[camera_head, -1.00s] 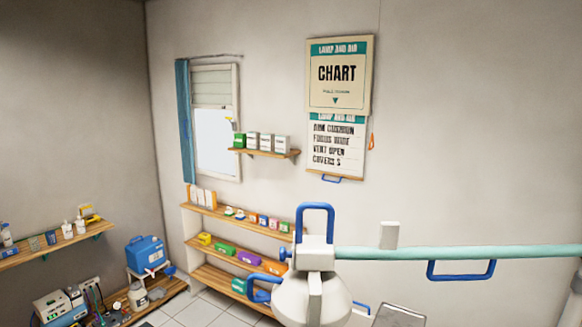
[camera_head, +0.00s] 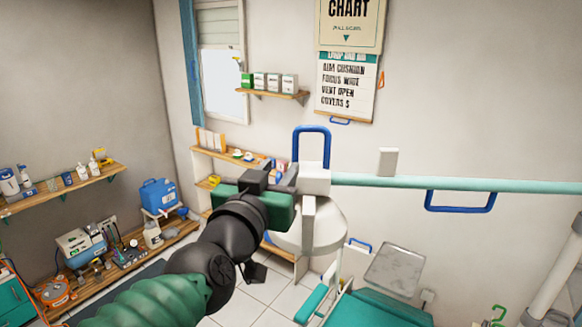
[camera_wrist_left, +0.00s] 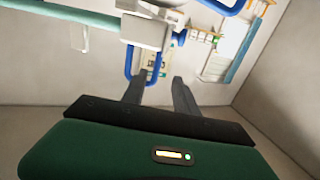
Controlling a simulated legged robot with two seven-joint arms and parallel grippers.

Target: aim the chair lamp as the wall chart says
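The chair lamp has a white rounded head (camera_head: 318,236) hanging from a teal arm (camera_head: 400,183), with a blue loop handle (camera_head: 311,128) on top. The wall chart (camera_head: 346,88) reads AIM CUSHION, FOCUS WIDE, VENT OPEN, COVERS 5; its top is cut off. My left gripper (camera_head: 285,172) is at the lamp's left side, overlapping it in the head view. In the left wrist view my left gripper (camera_wrist_left: 159,76) has its fingers apart, with a blue loop (camera_wrist_left: 128,62) of the lamp near their tips; contact is unclear. My right gripper is not in view.
The teal chair (camera_head: 375,310) is below the lamp, with a grey metal tray (camera_head: 394,270) beside it. A second blue handle (camera_head: 460,203) hangs from the teal arm. Shelves of boxes (camera_head: 272,93) line the wall. A bench with equipment (camera_head: 100,262) is at left.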

